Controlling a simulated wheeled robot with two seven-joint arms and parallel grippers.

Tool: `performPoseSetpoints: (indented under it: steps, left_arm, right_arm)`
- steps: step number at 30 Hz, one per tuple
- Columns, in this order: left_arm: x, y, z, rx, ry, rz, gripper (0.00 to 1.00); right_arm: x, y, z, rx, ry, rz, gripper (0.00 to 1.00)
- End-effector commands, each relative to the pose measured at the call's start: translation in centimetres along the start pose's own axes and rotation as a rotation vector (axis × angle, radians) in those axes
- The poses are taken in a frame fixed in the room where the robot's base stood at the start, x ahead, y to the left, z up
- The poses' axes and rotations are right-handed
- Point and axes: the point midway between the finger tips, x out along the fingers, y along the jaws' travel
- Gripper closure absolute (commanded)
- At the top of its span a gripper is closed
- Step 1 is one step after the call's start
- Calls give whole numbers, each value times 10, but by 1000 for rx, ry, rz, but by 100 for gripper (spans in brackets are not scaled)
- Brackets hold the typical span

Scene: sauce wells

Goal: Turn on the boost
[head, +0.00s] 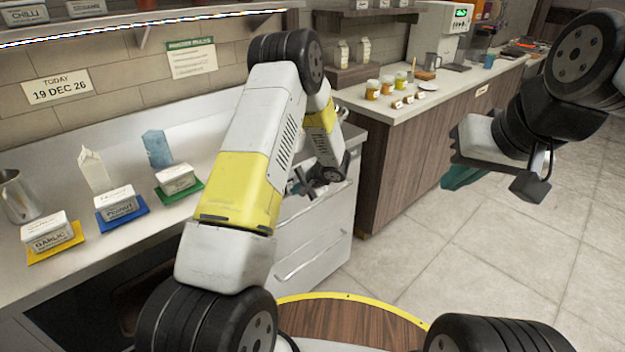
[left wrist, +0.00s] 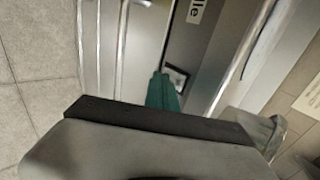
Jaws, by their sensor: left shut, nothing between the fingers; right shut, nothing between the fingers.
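No control that I can read as the boost shows in either view. In the left wrist view a small dark piece with a pale frame (left wrist: 178,77) sits on a metal front, right by the teal fingers of my left gripper (left wrist: 163,93); I cannot tell what it is or whether they touch. In the head view my left gripper (head: 298,187) is shut and empty by the drawer unit's (head: 315,235) upper front, mostly hidden by my arm. My right gripper (head: 462,177) is shut and empty over the floor at right.
The back counter (head: 425,105) has jars and a machine with a green display (head: 440,32). The tiled floor (head: 440,250) at right is clear.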

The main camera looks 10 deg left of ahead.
Motion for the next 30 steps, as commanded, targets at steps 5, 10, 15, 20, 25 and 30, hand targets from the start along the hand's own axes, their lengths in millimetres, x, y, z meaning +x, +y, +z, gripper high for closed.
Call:
performPoseSetpoints:
  steps: [5,10,15,20,25,30]
  left_arm:
    - [3,-2,0,0,0,0,100]
    - [3,-2,0,0,0,0,100]
    - [6,-4,0,1,-1,-1,100]
    - [6,-4,1,0,-1,-1,100]
    - [4,-6,0,0,-1,-1,100]
    - [-2,-12,0,1,0,-2,100]
  right_arm:
    - [0,0,0,0,0,0,100]
    - [0,0,0,0,0,0,100]
    - [0,0,0,0,0,0,100]
    - [0,0,0,0,0,0,100]
    - [0,0,0,0,0,0,100]
    - [0,0,0,0,0,0,100]
